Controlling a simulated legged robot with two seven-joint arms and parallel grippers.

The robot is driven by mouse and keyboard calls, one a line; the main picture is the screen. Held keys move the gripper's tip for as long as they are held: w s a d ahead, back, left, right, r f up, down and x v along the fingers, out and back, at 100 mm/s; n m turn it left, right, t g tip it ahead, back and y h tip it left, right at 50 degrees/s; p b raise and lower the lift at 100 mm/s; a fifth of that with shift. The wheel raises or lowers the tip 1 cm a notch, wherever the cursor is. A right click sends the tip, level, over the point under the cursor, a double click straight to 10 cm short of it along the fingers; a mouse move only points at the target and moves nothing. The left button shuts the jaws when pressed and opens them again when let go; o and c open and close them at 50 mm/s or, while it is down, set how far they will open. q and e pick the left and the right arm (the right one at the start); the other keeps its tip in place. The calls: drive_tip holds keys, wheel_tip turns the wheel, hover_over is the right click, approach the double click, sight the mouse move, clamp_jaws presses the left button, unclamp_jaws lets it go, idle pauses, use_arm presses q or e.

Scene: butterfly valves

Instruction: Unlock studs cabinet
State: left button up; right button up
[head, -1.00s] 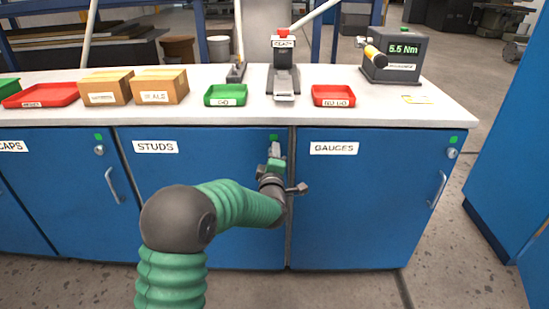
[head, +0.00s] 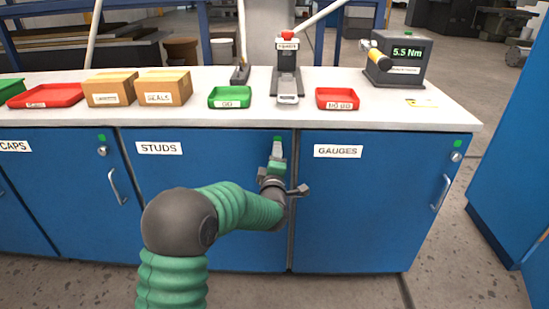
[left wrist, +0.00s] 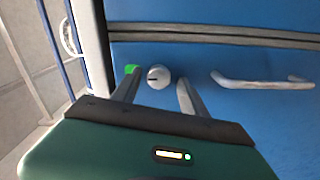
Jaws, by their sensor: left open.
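The studs cabinet (head: 215,225) is a blue door labelled STUDS, with a green marker (head: 277,138) at its top right corner. In the left wrist view, the round silver lock knob (left wrist: 158,77) with a dark slot shows between the open fingers (left wrist: 157,85), with nothing gripped. I cannot tell whether the fingertips touch the door. The silver handle (left wrist: 262,81) lies right of the fingers there. My right gripper is not in view.
The gauges cabinet (head: 355,220) adjoins on the right and the caps cabinet (head: 60,205) on the left. The white worktop (head: 200,115) overhangs just above my gripper, carrying a green tray (head: 230,97), a red tray (head: 337,98), boxes (head: 165,87) and a torque tester (head: 400,60).

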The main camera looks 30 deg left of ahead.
use_arm(q)
drive_tip(key=shift+d, duration=0.15)
drive_tip(key=p+v, duration=0.4)
drive_tip(key=v, duration=1.2)
drive_tip(key=shift+s, duration=0.4)
